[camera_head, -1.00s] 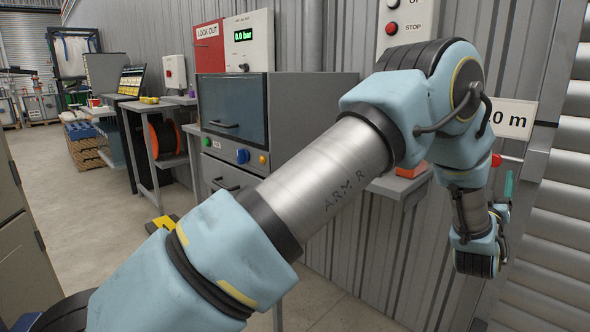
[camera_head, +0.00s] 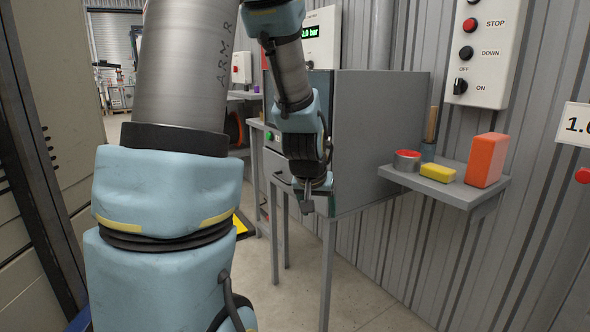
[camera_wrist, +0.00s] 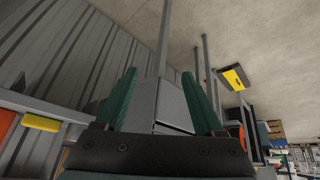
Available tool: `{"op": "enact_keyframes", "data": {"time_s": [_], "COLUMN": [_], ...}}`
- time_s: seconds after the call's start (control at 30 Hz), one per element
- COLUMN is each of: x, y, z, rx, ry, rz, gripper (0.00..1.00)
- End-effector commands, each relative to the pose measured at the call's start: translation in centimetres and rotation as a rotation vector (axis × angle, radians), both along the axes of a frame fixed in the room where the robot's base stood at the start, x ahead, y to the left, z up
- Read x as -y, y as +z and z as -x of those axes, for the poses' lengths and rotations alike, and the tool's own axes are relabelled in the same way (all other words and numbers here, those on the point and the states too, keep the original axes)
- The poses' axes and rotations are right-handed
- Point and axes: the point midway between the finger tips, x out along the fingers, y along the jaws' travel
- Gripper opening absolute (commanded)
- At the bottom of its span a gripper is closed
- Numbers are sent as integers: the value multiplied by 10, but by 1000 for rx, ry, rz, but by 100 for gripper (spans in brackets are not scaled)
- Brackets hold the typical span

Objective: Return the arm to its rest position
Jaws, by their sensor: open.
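My gripper (camera_head: 307,205) hangs pointing down at the end of my arm, in front of the grey cabinet (camera_head: 375,130) in the head view. In the wrist view, its two green fingers stand apart with nothing between them, so my gripper (camera_wrist: 160,85) is open and empty. My blue and silver arm rises up the left of the head view, leaves the frame at the top and comes down again near the middle. Part of the arm is cut off by the top edge.
A wall shelf (camera_head: 475,195) right of the cabinet holds a red-topped tin (camera_head: 407,161), a yellow block (camera_head: 438,173) and an orange block (camera_head: 487,160). A switch box (camera_head: 486,50) hangs above. A tall grey cabinet (camera_head: 40,180) stands close on the left. Floor (camera_head: 375,300) shows below the shelf.

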Motion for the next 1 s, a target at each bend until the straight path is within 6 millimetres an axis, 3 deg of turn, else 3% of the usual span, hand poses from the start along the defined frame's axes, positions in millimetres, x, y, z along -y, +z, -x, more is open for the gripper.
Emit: {"op": "enact_keyframes", "data": {"time_s": [0.03,0.1,0.37,0.9,1.0], "x": [-26,-53,-127,-124,-124], "y": [-1,-4,-8,127,143], "z": [16,39,126,125,125], "rx": [-52,-126,-366,-366,-366], "ry": [32,63,168,160,160], "rz": [-22,-51,-118,-120,-120], "gripper": [70,70,70,70,70]}}
